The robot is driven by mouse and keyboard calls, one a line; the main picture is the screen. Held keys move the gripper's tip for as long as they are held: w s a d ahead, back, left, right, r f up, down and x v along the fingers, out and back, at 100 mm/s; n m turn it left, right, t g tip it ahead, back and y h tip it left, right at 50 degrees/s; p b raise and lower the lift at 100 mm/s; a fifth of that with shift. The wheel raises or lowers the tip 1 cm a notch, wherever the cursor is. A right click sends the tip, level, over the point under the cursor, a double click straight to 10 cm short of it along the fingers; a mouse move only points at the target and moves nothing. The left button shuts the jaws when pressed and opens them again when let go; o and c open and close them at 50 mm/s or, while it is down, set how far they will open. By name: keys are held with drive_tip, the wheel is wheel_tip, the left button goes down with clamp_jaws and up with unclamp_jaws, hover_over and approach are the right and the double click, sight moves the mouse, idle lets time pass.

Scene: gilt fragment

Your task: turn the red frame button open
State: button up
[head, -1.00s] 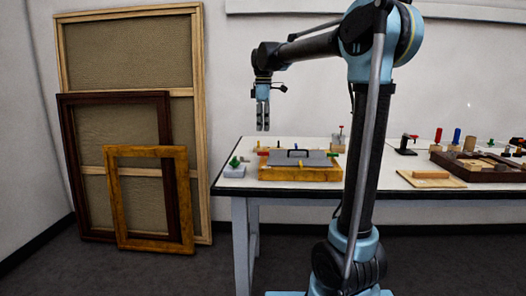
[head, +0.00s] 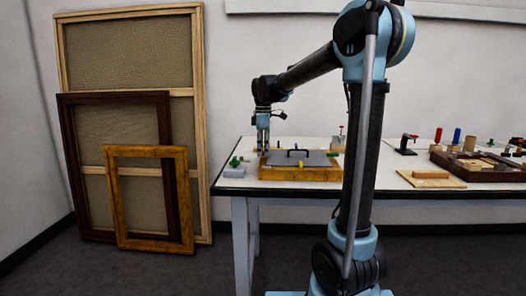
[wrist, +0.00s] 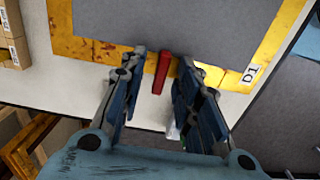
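The gilt frame (head: 300,174) lies flat on the table, with a grey panel (head: 312,159) and a dark handle on it. In the wrist view the gilt frame (wrist: 84,50) shows worn yellow around the grey panel (wrist: 180,22). The red frame button (wrist: 161,72) is a narrow bar at the frame's near edge, pointing outward from it. My gripper (wrist: 162,58) is open, with one finger on each side of the red button and a gap visible on both sides. In the head view my gripper (head: 263,150) is down at the frame's left end and hides the red button.
A grey block with a green top (head: 234,168) stands left of the frame, close to my gripper. A "D1" label (wrist: 250,73) is near the frame's corner. A wooden board (head: 430,176) and a dark tray (head: 480,168) lie farther right.

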drive_tip(key=shift+c, duration=0.2)
clamp_jaws()
drive_tip(key=m, duration=0.6)
drive_tip(key=shift+w+m, duration=0.1)
drive_tip(key=shift+m, duration=0.2)
drive_tip(key=m, duration=1.1)
drive_tip(key=shift+m, duration=0.3)
drive_tip(key=shift+o, duration=0.2)
unclamp_jaws()
